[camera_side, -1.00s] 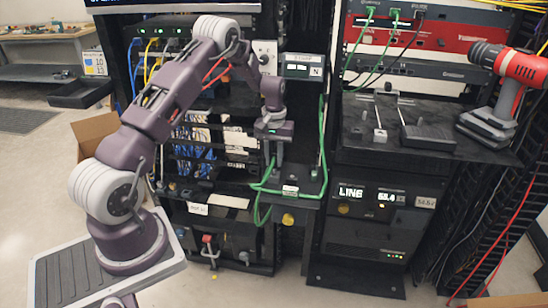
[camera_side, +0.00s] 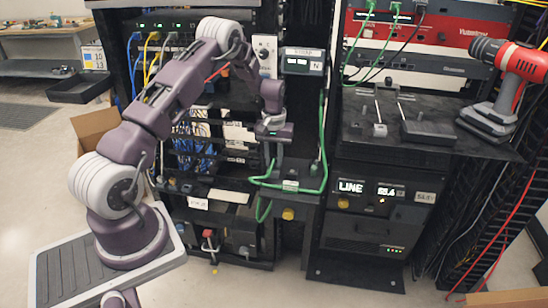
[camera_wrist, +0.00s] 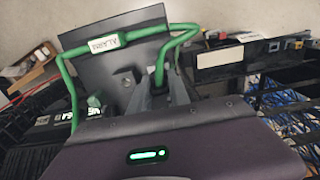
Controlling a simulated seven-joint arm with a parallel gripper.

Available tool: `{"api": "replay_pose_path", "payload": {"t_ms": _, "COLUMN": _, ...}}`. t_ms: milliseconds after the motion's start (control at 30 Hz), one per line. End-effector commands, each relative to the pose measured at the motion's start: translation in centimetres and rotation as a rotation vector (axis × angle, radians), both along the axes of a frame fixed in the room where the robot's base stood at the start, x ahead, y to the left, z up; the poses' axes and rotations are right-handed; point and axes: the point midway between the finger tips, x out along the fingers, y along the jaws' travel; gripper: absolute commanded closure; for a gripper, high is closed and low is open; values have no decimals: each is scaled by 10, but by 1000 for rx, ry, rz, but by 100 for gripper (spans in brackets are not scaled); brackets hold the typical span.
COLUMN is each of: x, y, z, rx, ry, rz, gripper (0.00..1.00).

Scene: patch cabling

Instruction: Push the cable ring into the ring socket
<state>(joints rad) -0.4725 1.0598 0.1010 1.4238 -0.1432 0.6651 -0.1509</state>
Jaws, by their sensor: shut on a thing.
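The green cable (camera_side: 308,190) runs from the rack into a loop around the small black shelf (camera_side: 312,199). In the wrist view the green cable (camera_wrist: 68,80) carries a white tag reading ALARM (camera_wrist: 104,43). My gripper (camera_side: 270,176) points down over the shelf's left part, shut on the cable's end. In the wrist view my gripper (camera_wrist: 160,88) has its fingers on either side of a green cable piece (camera_wrist: 159,62). The ring itself is hidden between the fingers. A small grey block with a hole (camera_wrist: 123,80) stands left of them; I cannot tell whether it is the ring socket.
Blue cables (camera_side: 190,150) and rack gear stand close behind my arm on the left. A yellow knob (camera_side: 288,213) is under the shelf's front. On the right, a shelf with metal parts (camera_side: 380,130) and a red drill (camera_side: 505,75) stand clear of my gripper.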

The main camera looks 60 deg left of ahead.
Motion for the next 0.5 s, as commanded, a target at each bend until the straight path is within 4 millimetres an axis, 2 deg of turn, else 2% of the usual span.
{"api": "replay_pose_path", "payload": {"t_ms": 167, "x": 0, "y": 0, "z": 0, "rx": 0, "ry": 0, "rz": 0, "gripper": 100}}
{"api": "replay_pose_path", "payload": {"t_ms": 500, "x": 0, "y": 0, "z": 17, "rx": 1, "ry": -1, "rz": 0, "gripper": 100}}
